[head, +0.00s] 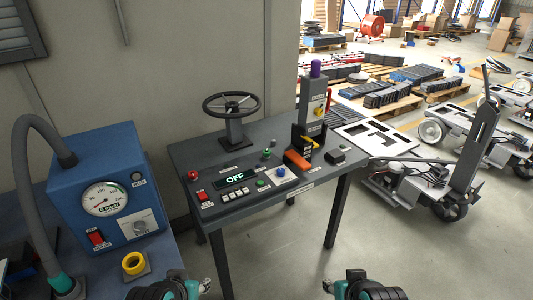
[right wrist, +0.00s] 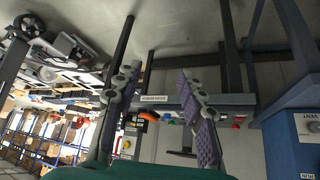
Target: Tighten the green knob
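A small green knob (head: 267,154) stands near the back of the dark control table (head: 225,158), right of the black handwheel. A second green part, a low round button (head: 260,183), sits nearer the front, beside a blue-based control. I cannot tell fine detail on either. My left gripper (head: 205,285) and right gripper (head: 327,286) are at the bottom of the head view, in front of the table and apart from it. In the right wrist view the right gripper (right wrist: 158,72) is open and empty, its padded fingers spread. The left fingers are too small to judge.
The black handwheel (head: 231,104) rises from the table. An orange-handled part (head: 297,160) and a tall grey post with a purple top (head: 315,70) stand at right. A blue gauge box (head: 105,185) and yellow ring (head: 134,263) are at left. Floor before the table is clear.

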